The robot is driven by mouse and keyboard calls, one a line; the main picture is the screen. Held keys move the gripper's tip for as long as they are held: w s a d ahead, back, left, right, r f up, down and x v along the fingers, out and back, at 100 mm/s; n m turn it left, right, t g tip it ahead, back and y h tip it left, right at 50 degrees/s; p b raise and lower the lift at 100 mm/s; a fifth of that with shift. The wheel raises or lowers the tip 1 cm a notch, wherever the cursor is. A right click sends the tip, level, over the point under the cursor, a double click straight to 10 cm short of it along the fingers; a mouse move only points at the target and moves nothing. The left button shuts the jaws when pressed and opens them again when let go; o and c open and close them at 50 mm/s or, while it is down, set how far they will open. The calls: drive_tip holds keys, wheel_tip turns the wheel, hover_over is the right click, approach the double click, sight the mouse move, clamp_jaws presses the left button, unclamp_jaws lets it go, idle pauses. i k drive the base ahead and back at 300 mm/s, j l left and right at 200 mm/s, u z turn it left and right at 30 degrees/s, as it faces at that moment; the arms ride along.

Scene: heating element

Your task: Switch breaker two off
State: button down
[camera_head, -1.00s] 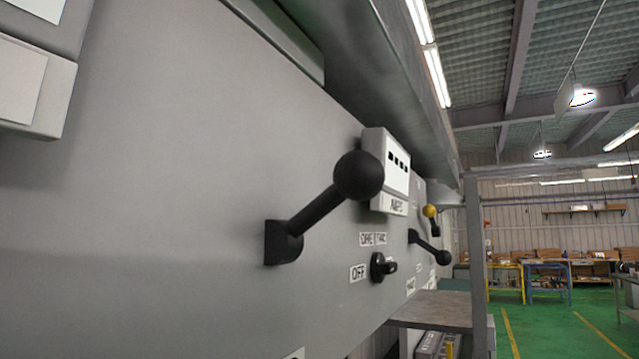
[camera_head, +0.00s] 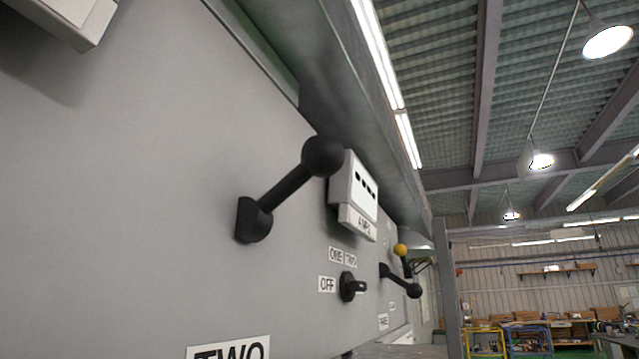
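A grey panel (camera_head: 130,200) fills the left of the head view. On it is a black lever with a ball knob (camera_head: 323,157), pointing up and to the right from its black base (camera_head: 252,220). Below the lever, at the bottom edge, is a partly cut-off label reading "TWO" (camera_head: 230,350). To its right is a black rotary switch (camera_head: 351,287) beside labels "OFF" (camera_head: 327,284) and "ONE" "TWO" (camera_head: 342,257). Farther along, another black lever (camera_head: 402,281) points down and right. My gripper is not in view.
A white meter box (camera_head: 354,195) marked "AMPS" sticks out behind the lever knob. A yellow-knobbed lever (camera_head: 401,250) is farther along. A grey ledge (camera_head: 345,90) overhangs the panel. The workshop to the right looks open, with benches far off.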

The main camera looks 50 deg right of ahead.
sight(322, 156)
drive_tip(key=k+l, duration=0.1)
drive_tip(key=l, duration=1.1)
drive_tip(key=k+l, duration=0.15)
drive_tip(key=l, duration=1.05)
drive_tip(key=k+l, duration=0.15)
drive_tip(key=l, duration=0.45)
